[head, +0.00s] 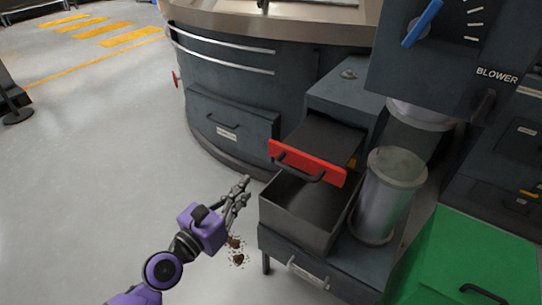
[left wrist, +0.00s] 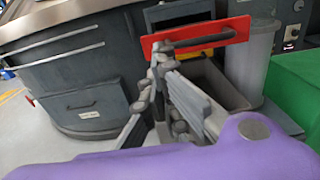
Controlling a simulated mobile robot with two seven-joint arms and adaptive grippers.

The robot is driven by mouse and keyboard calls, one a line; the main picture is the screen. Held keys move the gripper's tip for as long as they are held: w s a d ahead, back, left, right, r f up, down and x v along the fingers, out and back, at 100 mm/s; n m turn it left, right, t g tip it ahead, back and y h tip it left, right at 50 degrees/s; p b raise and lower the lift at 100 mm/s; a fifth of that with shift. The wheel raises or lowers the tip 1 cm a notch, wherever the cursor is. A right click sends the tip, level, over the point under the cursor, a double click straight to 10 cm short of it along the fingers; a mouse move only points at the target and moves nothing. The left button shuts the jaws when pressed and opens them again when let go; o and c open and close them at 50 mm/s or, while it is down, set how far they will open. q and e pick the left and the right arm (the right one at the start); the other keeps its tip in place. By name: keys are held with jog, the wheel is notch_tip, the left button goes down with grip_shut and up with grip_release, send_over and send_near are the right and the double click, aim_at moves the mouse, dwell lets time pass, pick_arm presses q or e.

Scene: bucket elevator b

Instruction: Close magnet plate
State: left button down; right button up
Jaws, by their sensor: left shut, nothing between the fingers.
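The magnet plate is a dark flat drawer (head: 325,138) with a red front (head: 306,163) and a black handle (head: 299,166). In the head view it stands pulled out of its grey housing, above an open grey bin. The red front also shows in the left wrist view (left wrist: 195,36), behind my fingers. My left gripper (head: 242,186) is shut and empty, to the left of the red front and lower in the picture, beside the bin's left edge. In the left wrist view its fingers (left wrist: 160,62) overlap the red front; I cannot tell contact there. My right gripper is not in view.
The open grey bin (head: 271,211) sits below the plate. A clear cylinder (head: 391,196) stands right of it, with a green box (head: 470,262) further right. A blower panel (head: 450,60) hangs above. Brown debris (head: 237,258) lies on the floor.

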aim_at(307, 123)
pick_arm(q)
jog(key=x, duration=1.2)
jog(key=shift+w+d+f, duration=0.1)
jog(key=shift+w, duration=0.25)
jog(key=shift+w+d, duration=0.35)
jog(key=shift+w, duration=0.1)
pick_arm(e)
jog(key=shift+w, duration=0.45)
pick_arm(q)
jog(key=shift+w, duration=0.1)
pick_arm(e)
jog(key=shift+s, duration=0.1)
